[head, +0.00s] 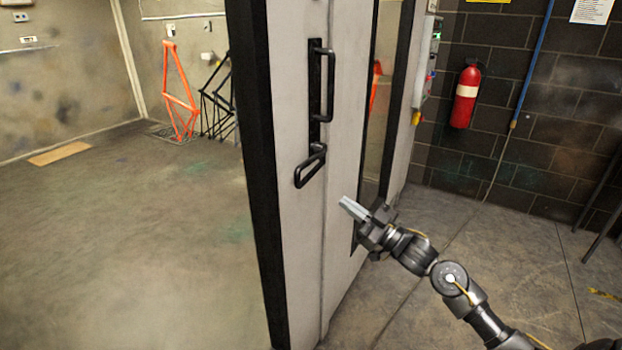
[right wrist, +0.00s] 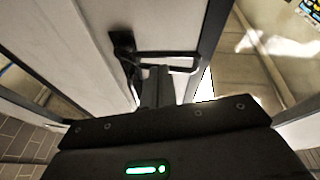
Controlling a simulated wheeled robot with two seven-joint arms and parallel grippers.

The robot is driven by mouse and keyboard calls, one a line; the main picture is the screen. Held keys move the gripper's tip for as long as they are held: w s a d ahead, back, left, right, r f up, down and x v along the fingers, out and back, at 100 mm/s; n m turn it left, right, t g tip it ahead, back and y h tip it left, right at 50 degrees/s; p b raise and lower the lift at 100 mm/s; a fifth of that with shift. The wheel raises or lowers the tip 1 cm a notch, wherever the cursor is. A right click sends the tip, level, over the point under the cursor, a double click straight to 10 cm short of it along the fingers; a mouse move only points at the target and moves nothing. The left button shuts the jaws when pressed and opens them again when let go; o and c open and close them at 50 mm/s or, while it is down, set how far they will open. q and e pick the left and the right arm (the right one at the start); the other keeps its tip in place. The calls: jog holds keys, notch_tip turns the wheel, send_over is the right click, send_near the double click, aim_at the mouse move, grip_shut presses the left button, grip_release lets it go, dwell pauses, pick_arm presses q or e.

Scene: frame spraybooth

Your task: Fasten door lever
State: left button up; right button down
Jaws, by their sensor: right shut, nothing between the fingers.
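The door (head: 297,220) is a pale panel with a black edge, standing open across the middle of the head view. Its black lever (head: 311,167) is a loop sticking out to the lower left, below a tall black pull handle (head: 329,85). My right gripper (head: 345,203) is shut and empty, to the right of the lever and a little lower in the head view. In the right wrist view the lever (right wrist: 178,54) shows just beyond the fingertips (right wrist: 157,72); I cannot tell whether they touch. My left gripper is not in view.
A red fire extinguisher (head: 466,96) hangs on the dark block wall at right. Behind the door, the booth holds an orange frame (head: 178,92) and a black frame (head: 217,98). The booth floor (head: 130,240) at left is mostly clear.

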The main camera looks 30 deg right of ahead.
aim_at(309, 161)
jog(key=s+a+r+y, duration=0.2)
jog(key=a+y, duration=0.1)
jog(key=shift+s+r+g, duration=0.15)
jog(key=shift+r+g, duration=0.15)
jog(key=shift+r, duration=0.1)
jog(key=p+x, duration=0.3)
jog(key=x, duration=0.7)
jog(key=shift+p, duration=0.4)
